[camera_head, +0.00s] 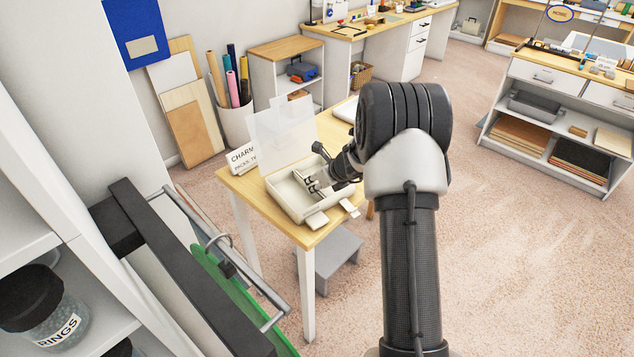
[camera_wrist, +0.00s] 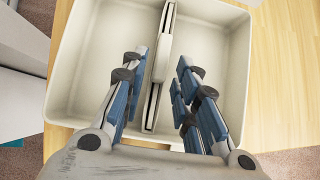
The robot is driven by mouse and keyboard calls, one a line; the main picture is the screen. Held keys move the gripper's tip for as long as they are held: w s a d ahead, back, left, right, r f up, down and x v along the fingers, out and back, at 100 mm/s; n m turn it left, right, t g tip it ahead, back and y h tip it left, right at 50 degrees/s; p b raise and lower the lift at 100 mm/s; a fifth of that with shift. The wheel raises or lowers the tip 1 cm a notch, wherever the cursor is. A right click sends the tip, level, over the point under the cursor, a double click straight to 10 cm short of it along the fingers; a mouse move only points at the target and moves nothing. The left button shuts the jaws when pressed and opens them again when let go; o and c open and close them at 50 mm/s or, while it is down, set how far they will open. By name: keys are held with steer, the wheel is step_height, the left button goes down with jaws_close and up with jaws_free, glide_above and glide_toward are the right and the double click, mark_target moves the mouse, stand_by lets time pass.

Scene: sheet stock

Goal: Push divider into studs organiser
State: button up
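The studs organiser (camera_head: 277,190) is a shallow cream box on a small wooden table, with its clear lid (camera_head: 280,132) raised at the back. In the wrist view I look down into the organiser (camera_wrist: 88,60). A pale, narrow divider (camera_wrist: 162,65) with dark edge lines runs lengthwise across its middle. My gripper (camera_wrist: 160,82) is open, with one blue-padded finger on each side of the divider and a visible gap on both sides. My gripper also shows low over the box in the head view (camera_head: 318,184). The lower end of the divider is partly hidden, and I cannot tell how deep it sits.
A white sign (camera_head: 243,158) stands at the table's left edge. A grey step stool (camera_head: 338,255) stands beneath. Shelving with a jar (camera_head: 45,305) is at the near left. The carpet at right is clear.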

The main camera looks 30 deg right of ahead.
steer(key=shift+o, duration=0.5)
steer(key=shift+r, duration=0.1)
steer(key=v, duration=1.1)
steer(key=shift+s+r, duration=0.25)
steer(key=shift+s, duration=0.05)
steer(key=shift+d, duration=0.1)
steer(key=shift+s+f, duration=0.1)
